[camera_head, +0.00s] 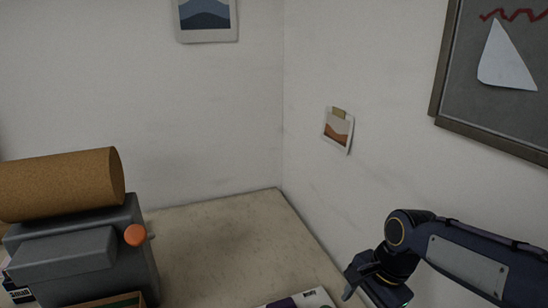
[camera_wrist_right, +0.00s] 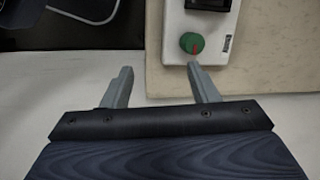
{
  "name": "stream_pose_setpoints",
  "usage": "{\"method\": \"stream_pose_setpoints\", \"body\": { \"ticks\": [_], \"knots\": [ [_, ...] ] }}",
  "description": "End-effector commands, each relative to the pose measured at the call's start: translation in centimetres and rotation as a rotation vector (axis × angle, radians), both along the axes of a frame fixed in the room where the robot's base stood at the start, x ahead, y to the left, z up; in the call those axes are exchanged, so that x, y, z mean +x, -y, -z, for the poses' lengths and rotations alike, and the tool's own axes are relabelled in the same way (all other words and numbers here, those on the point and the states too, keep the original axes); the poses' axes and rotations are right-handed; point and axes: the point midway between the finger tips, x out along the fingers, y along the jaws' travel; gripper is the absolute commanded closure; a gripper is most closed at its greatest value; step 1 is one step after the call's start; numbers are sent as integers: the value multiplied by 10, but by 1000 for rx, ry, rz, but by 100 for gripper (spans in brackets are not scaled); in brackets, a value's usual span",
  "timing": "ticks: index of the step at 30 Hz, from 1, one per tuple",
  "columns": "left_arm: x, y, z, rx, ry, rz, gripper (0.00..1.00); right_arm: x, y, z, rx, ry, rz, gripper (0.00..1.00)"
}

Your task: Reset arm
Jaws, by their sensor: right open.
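My right arm comes in from the right edge of the head view. Its gripper (camera_head: 372,290) hangs low at the bottom edge, to the right of the table and in front of the right wall, partly cut off. In the right wrist view the two grey fingers of my right gripper (camera_wrist_right: 162,72) are spread wide with nothing between them. A white device with a green knob (camera_wrist_right: 192,43) shows beyond the right fingertip in the picture. My left gripper is not in view.
The beige table (camera_head: 235,240) is mostly bare towards the corner. A grey machine (camera_head: 80,250) with an orange knob (camera_head: 135,235) and a cork-coloured roll (camera_head: 65,183) on top stands at left. A white and purple item (camera_head: 300,300) is cut off at the bottom. Walls rise behind and right.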

Motion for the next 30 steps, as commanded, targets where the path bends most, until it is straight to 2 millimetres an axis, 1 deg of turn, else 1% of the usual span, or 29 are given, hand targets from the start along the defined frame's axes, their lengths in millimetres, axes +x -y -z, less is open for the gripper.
{"method": "stream_pose_setpoints", "body": {
  "ticks": [1, 2, 3, 5, 6, 9, 12, 15, 18, 30],
  "knots": [
    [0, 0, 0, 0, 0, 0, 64, -21, 12, -6, 41, 60, -73, 46],
    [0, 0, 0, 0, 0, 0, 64, -32, 16, -8, 58, 101, -129, 46],
    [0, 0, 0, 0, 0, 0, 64, -47, 21, -10, 72, 158, -202, 46],
    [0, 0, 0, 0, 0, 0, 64, -70, 27, -12, 76, 250, -309, 46],
    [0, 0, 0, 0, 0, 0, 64, -84, 29, -13, 69, 312, -379, 46],
    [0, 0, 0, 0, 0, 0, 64, -116, 32, -9, 18, 451, -537, 46],
    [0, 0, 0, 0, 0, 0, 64, -138, 31, -2, -55, 552, -666, 46],
    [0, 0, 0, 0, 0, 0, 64, -152, 30, 5, -117, 611, -754, 46],
    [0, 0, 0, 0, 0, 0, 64, -158, 29, 9, -155, 638, -803, 46],
    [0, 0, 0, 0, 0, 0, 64, -159, 28, 10, -164, 645, -820, 46]
  ]
}}
